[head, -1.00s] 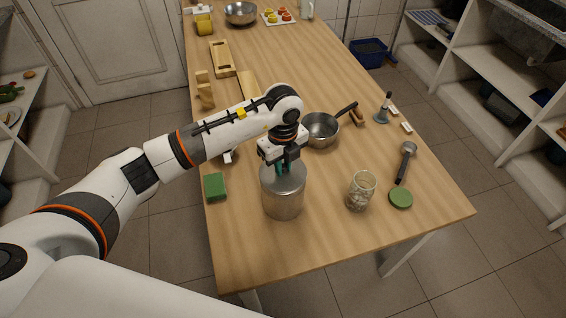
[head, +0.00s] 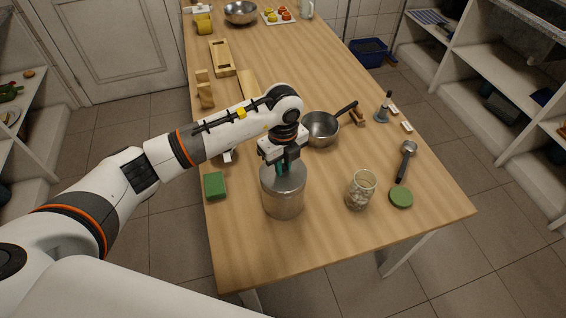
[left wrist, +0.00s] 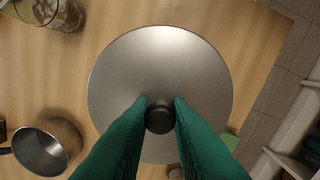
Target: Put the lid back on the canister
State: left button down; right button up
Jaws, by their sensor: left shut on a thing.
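The canister (head: 283,203) is a steel cylinder standing upright near the front of the wooden table. Its round metal lid (head: 288,178) sits at the top of the canister, looking level. In the left wrist view the lid (left wrist: 160,75) fills the middle and hides the canister below. My left gripper (head: 284,166) is above the lid, with its green fingers shut on the dark lid knob (left wrist: 159,117). I cannot tell whether the lid is fully seated on the rim. My right gripper is not in view.
A glass jar (head: 360,190) and a green round lid (head: 401,197) stand to the right. A saucepan (head: 321,128) is behind the canister, and a green block (head: 214,185) is to its left. The table (head: 330,240) is clear in front.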

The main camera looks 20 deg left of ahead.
pick_arm(q)
jog(key=shift+f, duration=0.15)
jog(key=c, duration=1.3)
grip_release()
jog(key=shift+o, duration=0.6)
jog(key=o, duration=0.4)
jog(key=shift+r+p, duration=2.4)
jog(key=shift+r, duration=1.15)
jog(key=shift+f, duration=0.1)
